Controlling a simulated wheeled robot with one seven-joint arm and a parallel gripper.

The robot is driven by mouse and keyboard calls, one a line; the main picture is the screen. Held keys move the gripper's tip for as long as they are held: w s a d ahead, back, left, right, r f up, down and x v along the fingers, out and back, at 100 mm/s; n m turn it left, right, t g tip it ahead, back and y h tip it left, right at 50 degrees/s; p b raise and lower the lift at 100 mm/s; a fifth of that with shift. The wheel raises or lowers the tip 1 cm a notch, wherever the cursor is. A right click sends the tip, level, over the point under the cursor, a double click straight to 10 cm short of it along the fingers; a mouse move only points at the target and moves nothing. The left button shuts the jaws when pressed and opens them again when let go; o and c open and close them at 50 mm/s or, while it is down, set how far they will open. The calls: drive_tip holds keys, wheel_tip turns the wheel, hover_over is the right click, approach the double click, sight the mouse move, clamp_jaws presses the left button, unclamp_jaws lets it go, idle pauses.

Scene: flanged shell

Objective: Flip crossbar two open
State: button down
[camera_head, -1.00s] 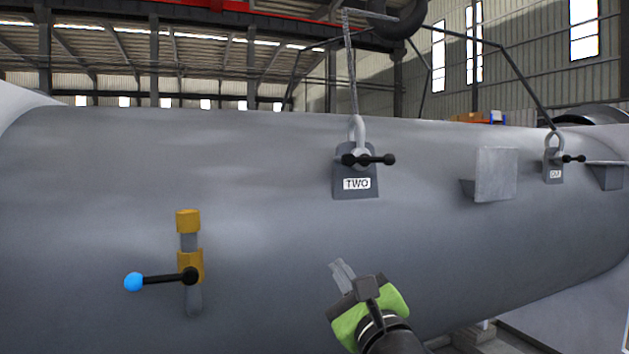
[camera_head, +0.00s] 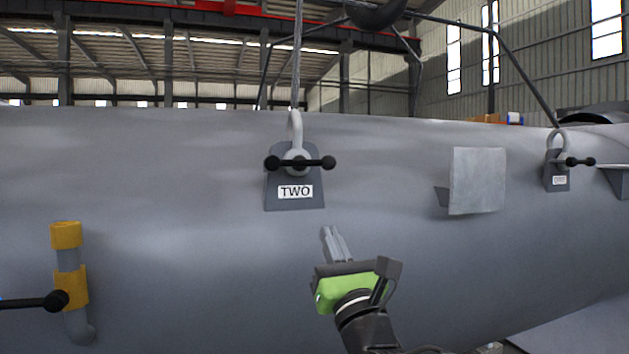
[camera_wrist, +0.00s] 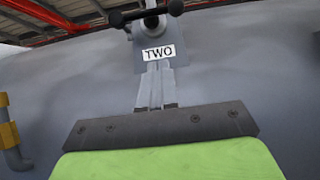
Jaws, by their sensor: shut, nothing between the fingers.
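The black crossbar (camera_head: 300,163) with a ball at each end lies level across the shackle (camera_head: 295,130) above the plate labelled TWO (camera_head: 294,192). The plate stands on the grey shell (camera_head: 180,190). My gripper (camera_head: 331,232) is below and slightly right of that plate, apart from the crossbar. Its fingers are together, point up and hold nothing.
A second crossbar (camera_head: 580,162) on a labelled plate is at the right. A square grey plate (camera_head: 477,180) juts out between the two. A yellow-banded pipe (camera_head: 68,285) with a black lever (camera_head: 35,301) is at the lower left. A sling (camera_head: 297,60) rises from the shackle.

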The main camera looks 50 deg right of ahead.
sight(306, 163)
drive_tip(key=s+a+r+p+x, duration=0.1)
drive_tip(key=p+x, duration=0.5)
drive_tip(key=x, duration=0.6)
drive_tip(key=shift+r+p, duration=0.35)
drive_tip(key=shift+r, duration=0.45)
drive_tip(key=shift+d, duration=0.1)
